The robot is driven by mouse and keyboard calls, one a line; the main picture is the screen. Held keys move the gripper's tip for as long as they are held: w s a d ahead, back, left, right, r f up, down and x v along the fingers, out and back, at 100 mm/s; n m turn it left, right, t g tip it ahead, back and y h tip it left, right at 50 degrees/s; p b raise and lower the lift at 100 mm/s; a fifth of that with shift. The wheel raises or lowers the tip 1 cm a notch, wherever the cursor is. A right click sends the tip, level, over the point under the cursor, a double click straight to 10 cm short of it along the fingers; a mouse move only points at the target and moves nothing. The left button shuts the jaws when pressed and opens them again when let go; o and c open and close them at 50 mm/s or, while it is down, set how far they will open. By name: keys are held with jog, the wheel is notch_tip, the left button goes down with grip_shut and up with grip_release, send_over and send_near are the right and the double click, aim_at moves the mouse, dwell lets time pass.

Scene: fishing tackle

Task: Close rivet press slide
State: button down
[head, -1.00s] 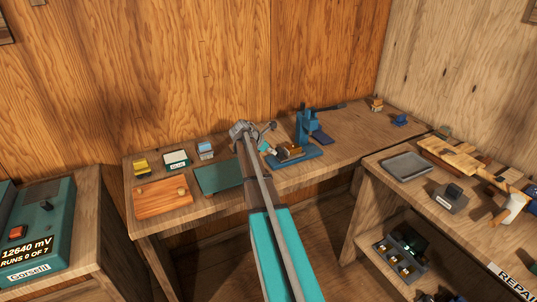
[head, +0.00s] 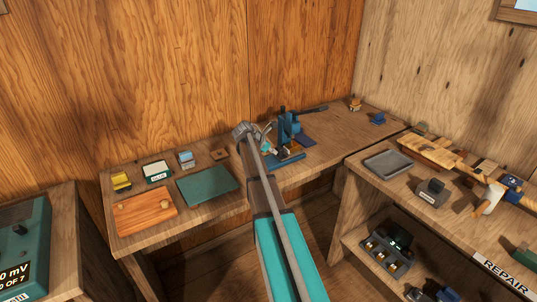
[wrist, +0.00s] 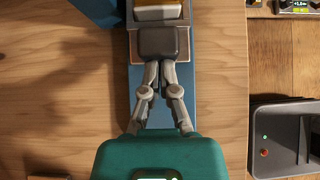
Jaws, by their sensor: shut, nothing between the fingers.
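The rivet press (head: 287,128) is a blue upright tool on a blue base, standing on the back bench in the head view. In the wrist view its blue base (wrist: 137,100) runs up the middle. On it is the slide, with a dark grey front block (wrist: 164,42) and a pale, brass-edged part behind it. My gripper (wrist: 161,66) is shut and empty, its fingertips together at the near face of the dark block; they appear to touch it. In the head view my arm partly hides the gripper and the slide.
A green mat (head: 208,185), an orange-brown wooden board (head: 146,212) and small boxes lie to the left on the bench. A grey tray (head: 388,163) and other tools are on the right bench. Bare bench top lies right of the press.

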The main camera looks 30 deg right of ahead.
jog(key=shift+a, duration=0.15)
jog(key=shift+a, duration=0.65)
jog(key=a, duration=0.3)
jog(key=shift+r+p, duration=0.3)
jog(key=p+v, duration=0.6)
jog(key=v, duration=0.3)
